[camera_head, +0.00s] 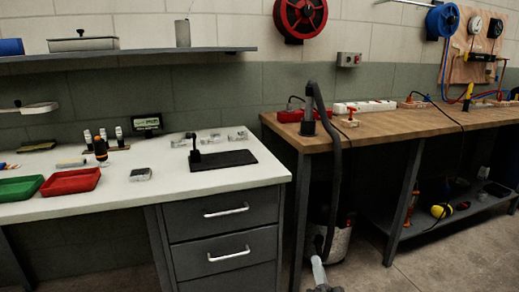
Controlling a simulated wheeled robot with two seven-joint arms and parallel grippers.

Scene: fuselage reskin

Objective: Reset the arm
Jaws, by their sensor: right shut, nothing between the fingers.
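My right gripper (323,287) shows only in part at the bottom edge, a dark grey shape right of centre. It is shut with nothing in it. It is low, in front of the floor by the workbenches, apart from the bench tops. A pale tube (318,271) shows just above it, by the lower end of a black hose (338,170); I cannot tell whether they touch. My left gripper is not in view.
A white-topped bench (224,182) with drawers stands left, bearing a red tray (71,181) and a green tray (20,187). A wooden-topped bench (400,125) stands right. A vacuum canister (338,243) is under its left end. Floor (440,262) is clear at lower right.

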